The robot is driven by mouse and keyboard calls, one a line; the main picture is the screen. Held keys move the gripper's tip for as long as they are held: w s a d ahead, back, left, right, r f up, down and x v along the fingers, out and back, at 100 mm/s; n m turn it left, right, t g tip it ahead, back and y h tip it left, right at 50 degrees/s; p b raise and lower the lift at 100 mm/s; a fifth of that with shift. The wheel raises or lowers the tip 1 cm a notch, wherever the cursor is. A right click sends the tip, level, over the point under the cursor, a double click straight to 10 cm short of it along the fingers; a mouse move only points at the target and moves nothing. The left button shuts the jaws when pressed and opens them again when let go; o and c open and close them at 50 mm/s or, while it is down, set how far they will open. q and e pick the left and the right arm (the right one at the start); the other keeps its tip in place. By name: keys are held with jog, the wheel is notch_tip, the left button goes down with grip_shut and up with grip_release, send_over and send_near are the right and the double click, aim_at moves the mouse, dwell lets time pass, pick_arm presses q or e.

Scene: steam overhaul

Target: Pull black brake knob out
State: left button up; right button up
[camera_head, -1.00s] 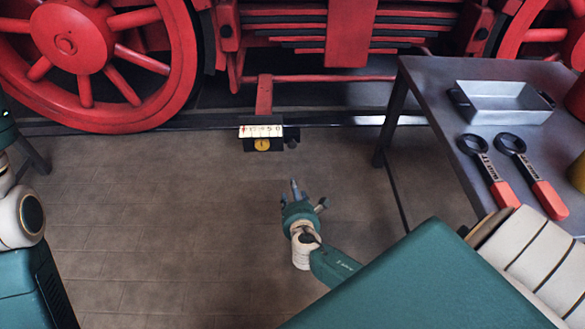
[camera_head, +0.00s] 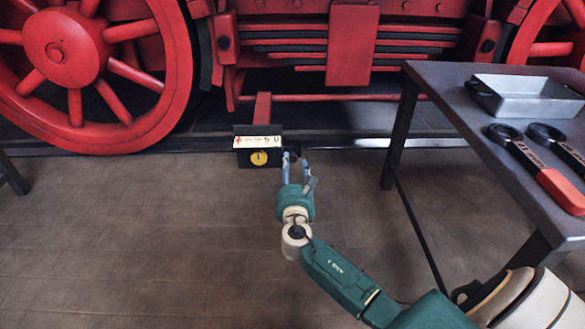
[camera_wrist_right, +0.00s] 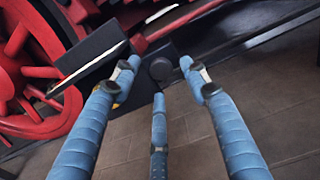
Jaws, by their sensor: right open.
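The black brake knob (camera_wrist_right: 160,68) is a round dark knob at the right side of a small dark box (camera_head: 243,159). In the right wrist view it shows between and beyond the fingertips of my right gripper (camera_wrist_right: 158,80). The three blue fingers are spread apart, with bare space between them, and do not close on the knob. In the head view my right gripper (camera_head: 296,168) reaches up to the right end of the box, and its fingers partly cover the knob there. Whether a finger touches the knob or box I cannot tell. My left gripper is not in view.
The box carries a white marked scale (camera_head: 257,142) and a yellow disc (camera_head: 259,158). Red wheels (camera_head: 72,50) and the locomotive's underframe stand behind. A metal table (camera_head: 440,85) at the right holds a tray (camera_head: 535,97) and two wrenches. The floor in front is clear.

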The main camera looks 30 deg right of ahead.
aim_at(292, 159)
jog(key=shift+b+x, duration=0.6)
jog(key=shift+x, duration=1.1)
